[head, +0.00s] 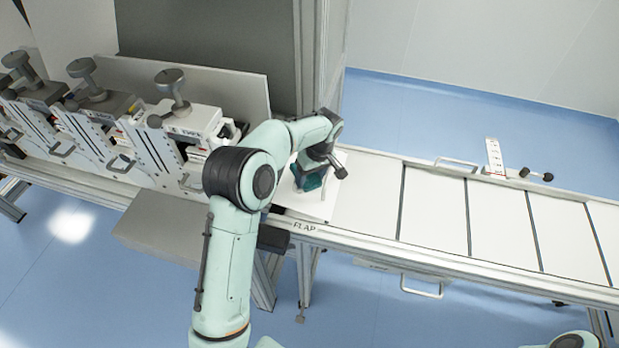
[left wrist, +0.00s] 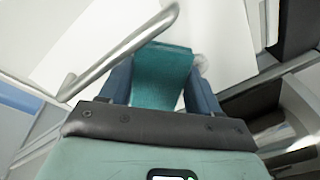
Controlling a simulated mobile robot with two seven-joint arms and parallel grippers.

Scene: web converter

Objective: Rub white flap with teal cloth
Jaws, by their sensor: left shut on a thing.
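The teal cloth (head: 311,181) is held in my left gripper (head: 318,170), low over the white flap (head: 318,208) at the left end of the conveyor. In the left wrist view the cloth (left wrist: 162,75) fills the space between the two blue fingers, and my left gripper (left wrist: 162,85) is shut on it. White panel surface (left wrist: 228,50) lies beyond the cloth. I cannot tell whether the cloth touches the flap. My forearm hides the flap's left part in the head view. My right gripper is not in view.
A row of white machine units with grey knobs (head: 170,82) stands to the left. White conveyor panels (head: 435,210) run clear to the right, with a ruled plate (head: 494,156) on the back rail. A grey bar handle (left wrist: 120,50) is close to the fingers in the left wrist view.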

